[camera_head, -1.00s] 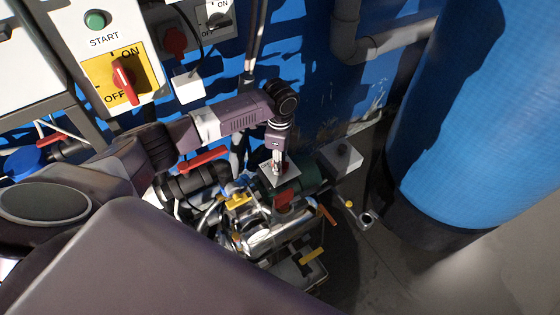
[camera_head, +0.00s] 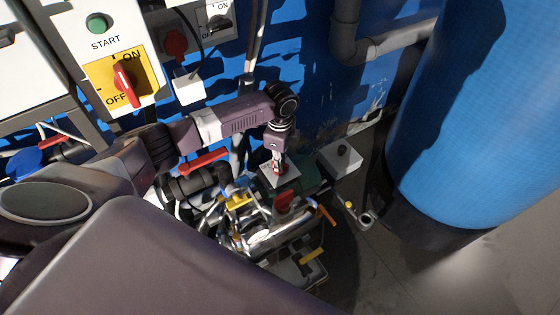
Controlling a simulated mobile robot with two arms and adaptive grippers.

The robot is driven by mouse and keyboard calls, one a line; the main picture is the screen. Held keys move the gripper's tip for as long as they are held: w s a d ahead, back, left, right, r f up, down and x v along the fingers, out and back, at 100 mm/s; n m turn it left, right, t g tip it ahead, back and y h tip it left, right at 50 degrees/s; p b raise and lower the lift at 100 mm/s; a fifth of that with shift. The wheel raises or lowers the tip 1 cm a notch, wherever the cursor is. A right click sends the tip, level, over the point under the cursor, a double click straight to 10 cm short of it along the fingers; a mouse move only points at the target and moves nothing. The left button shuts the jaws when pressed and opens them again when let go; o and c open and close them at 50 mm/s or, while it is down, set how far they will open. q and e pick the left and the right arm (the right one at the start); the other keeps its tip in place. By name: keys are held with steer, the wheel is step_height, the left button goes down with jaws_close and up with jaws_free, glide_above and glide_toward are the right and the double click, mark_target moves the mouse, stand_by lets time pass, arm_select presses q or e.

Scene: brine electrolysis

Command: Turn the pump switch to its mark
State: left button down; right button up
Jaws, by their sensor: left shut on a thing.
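The pump (camera_head: 300,178) is a dark green unit low by the blue wall, among pipes and valves. On top of it sits a pale switch plate (camera_head: 291,177) with a small red switch (camera_head: 279,169). My left gripper (camera_head: 278,163) reaches down onto the switch from above and is shut on it. The fingers cover much of the switch, so its angle and the mark on the plate cannot be made out. My right gripper is not in view.
A yellow ON/OFF panel with a red rotary handle (camera_head: 124,85) and a green START button (camera_head: 96,23) are at upper left. Red valve handles (camera_head: 203,161) and pipework crowd around my left arm. A large blue tank (camera_head: 470,110) stands right; grey floor (camera_head: 400,280) is clear at lower right.

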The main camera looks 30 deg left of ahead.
arm_select(q)
steer(key=m+p, duration=0.1)
steer(key=m, duration=0.2)
steer(key=shift+r+m, duration=0.1)
steer(key=shift+m, duration=0.2)
steer(key=m+p, duration=0.1)
steer(key=m, duration=0.3)
steer(key=shift+m, duration=0.3)
steer(key=m, duration=0.4)
steer(key=shift+m, duration=2.1)
steer(key=c, duration=2)
jaws_free()
step_height(320, 180, up, 12)
steer(key=shift+f, duration=0.1)
